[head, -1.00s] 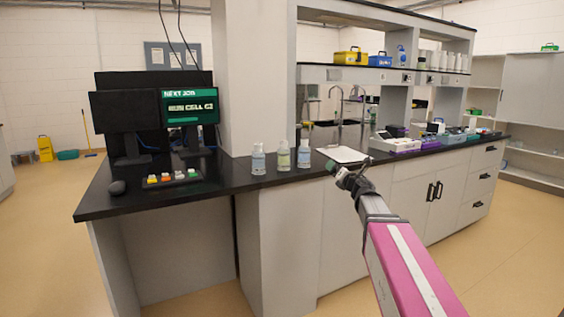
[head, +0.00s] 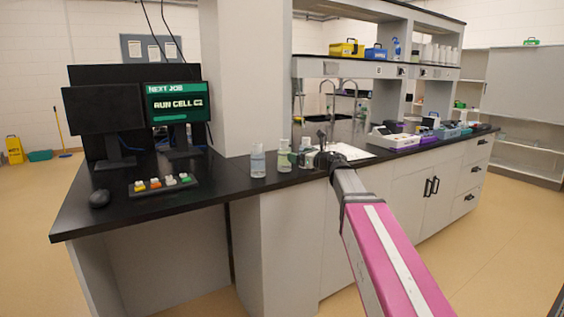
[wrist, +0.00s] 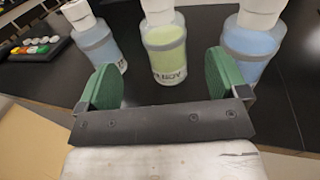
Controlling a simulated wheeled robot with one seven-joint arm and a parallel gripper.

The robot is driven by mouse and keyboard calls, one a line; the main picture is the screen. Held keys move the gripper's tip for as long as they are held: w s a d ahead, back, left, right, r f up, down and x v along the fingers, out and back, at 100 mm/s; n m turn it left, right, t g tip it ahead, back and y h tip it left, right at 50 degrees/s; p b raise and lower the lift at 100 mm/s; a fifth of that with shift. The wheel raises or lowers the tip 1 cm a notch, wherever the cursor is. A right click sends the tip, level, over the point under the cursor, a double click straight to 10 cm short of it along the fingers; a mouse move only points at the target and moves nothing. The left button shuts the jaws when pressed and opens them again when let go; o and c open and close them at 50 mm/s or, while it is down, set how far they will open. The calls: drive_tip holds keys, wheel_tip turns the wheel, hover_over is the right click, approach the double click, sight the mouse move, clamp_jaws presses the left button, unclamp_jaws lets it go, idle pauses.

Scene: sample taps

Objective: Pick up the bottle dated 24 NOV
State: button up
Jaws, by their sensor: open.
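Three capped bottles stand upright in a row on the black bench. The left bottle (head: 258,161) holds pale blue liquid and also shows in the wrist view (wrist: 99,46). The middle bottle (head: 284,156) holds yellow-green liquid; in the wrist view (wrist: 165,45) its low label seems to end in NOV, the day unreadable. The right bottle (wrist: 252,40) is blue, partly hidden behind my gripper in the head view. My gripper (wrist: 161,84) is open and empty, its green-padded fingers either side of the middle bottle's line and short of it. I cannot tell which bottle reads 24 NOV.
A button box (head: 163,185), mouse (head: 100,198) and monitors (head: 178,103) stand left on the bench. A white sheet or clipboard (head: 350,152) lies right of the bottles, with trays (head: 394,138) farther right. A pillar (head: 240,80) rises behind the bottles.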

sight(284, 151)
drive_tip(key=x, duration=0.9)
drive_tip(key=shift+w+f, duration=0.1)
drive_tip(key=shift+w, duration=0.15)
drive_tip(key=c, duration=1.1)
